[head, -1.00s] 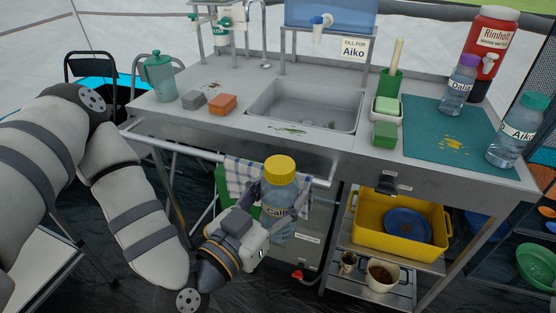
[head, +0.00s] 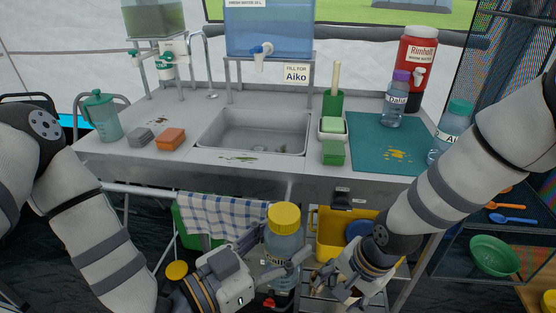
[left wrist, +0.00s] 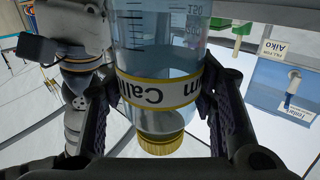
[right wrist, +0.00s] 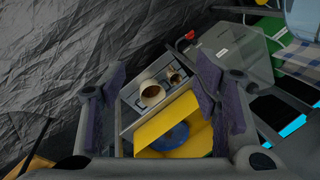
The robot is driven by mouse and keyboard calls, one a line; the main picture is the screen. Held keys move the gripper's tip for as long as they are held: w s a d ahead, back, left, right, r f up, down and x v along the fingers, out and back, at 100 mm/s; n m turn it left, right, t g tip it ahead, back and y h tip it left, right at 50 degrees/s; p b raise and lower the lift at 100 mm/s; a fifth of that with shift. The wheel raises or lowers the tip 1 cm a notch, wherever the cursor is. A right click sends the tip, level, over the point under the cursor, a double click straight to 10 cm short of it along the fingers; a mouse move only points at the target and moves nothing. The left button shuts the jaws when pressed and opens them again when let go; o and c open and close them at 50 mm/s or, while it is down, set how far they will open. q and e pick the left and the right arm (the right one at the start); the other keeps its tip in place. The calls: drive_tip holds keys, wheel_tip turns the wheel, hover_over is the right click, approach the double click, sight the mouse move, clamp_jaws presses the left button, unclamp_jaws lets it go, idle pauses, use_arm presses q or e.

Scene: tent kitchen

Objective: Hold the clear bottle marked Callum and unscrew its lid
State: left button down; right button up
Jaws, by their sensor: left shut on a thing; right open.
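The clear bottle marked Callum (head: 283,246) stands upright in the air in front of the counter, with its yellow lid (head: 284,217) on top. My left gripper (head: 262,254) is shut around its body; in the left wrist view the bottle (left wrist: 155,60) sits between both fingers at the name band, and its lid (left wrist: 160,144) shows. My right gripper (head: 335,272) is open and empty, to the right of the bottle and lower than its lid. In the right wrist view my right gripper (right wrist: 165,100) has its fingers wide apart with nothing between them.
The sink counter (head: 190,160) lies behind the bottle. A checked towel (head: 232,214) hangs on its front rail. Below, a yellow tub (head: 328,235) stands on a shelf behind my right gripper. Two other bottles, Dalia (head: 395,105) and Aiko (head: 447,135), stand at the teal mat (head: 375,150).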

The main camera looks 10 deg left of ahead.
drive_tip(key=w+a+r+m+t+h, duration=0.15)
drive_tip(key=w+a+r+m, duration=0.3)
drive_tip(key=w+r, duration=0.75)
wheel_tip(320, 180, up, 18)
drive_tip(key=m+g+h, duration=0.1)
drive_tip(key=m+g, duration=0.1)
drive_tip(key=m, duration=0.4)
hover_over(278, 211)
drive_tip(key=w, duration=0.1)
drive_tip(key=shift+s+g, duration=0.35)
drive_tip(key=shift+s, duration=0.05)
wheel_tip(278, 211, down, 8)
drive_tip(key=shift+s+r, duration=0.1)
drive_tip(key=shift+r, duration=0.05)
